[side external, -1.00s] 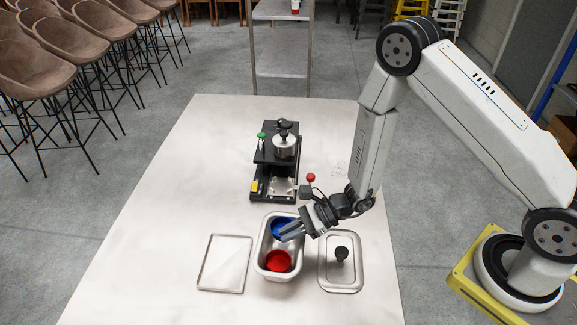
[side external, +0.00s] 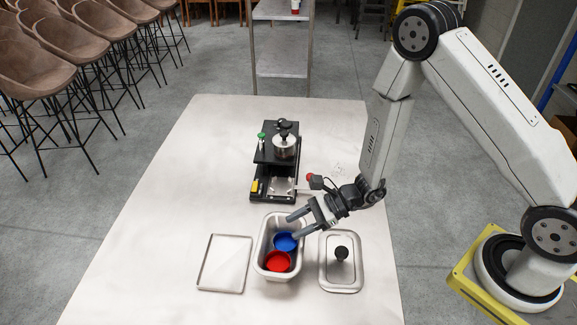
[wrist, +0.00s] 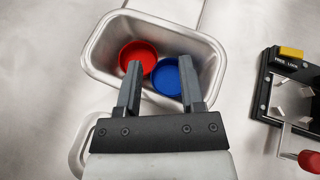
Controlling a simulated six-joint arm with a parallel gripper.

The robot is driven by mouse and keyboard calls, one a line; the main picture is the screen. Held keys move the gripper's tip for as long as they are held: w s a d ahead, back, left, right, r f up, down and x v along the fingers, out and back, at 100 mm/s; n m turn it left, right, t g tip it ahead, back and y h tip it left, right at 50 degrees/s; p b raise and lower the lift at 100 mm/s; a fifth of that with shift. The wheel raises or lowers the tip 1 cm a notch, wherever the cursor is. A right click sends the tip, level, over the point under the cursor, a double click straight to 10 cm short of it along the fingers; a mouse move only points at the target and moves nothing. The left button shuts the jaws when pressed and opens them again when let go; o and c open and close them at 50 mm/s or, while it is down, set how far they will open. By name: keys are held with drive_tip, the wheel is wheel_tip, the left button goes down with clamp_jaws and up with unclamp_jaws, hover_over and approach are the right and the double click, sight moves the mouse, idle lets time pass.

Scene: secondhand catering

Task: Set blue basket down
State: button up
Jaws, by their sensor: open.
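The blue basket (side external: 285,243) is a round blue cup inside the steel pan (side external: 263,242), beside the red basket (side external: 277,262). In the wrist view the blue basket (wrist: 178,77) is on the right and the red basket (wrist: 139,57) on the left, both inside the pan (wrist: 100,47). My gripper (side external: 292,227) is open and empty, over the pan's upper right rim. In the wrist view its fingers (wrist: 160,75) are spread, and the right one covers part of the blue basket's edge.
A steel lid with black knob (side external: 341,275) lies right of the pan. A shallow tray (side external: 225,264) lies left. A black press device (side external: 275,165) with a red-knobbed lever stands behind. The table's left side (side external: 150,210) is clear.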

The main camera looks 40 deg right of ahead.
drive_tip(key=v, duration=0.9)
drive_tip(key=shift+d, duration=0.25)
drive_tip(key=shift+s+r, duration=0.1)
drive_tip(key=shift+s, duration=0.05)
drive_tip(key=s+r+n+g+h, duration=0.3)
drive_tip(key=s+n+g+h, duration=0.2)
drive_tip(key=s+n+g, duration=0.45)
drive_tip(key=w+d+r+n+t+h, duration=0.4)
drive_tip(key=d+r+n+t+h, duration=0.1)
drive_tip(key=n, duration=0.7)
drive_tip(key=shift+d+r+t+h, duration=0.4)
drive_tip(key=shift+d+t+h, duration=0.1)
drive_tip(key=shift+t+h, duration=0.35)
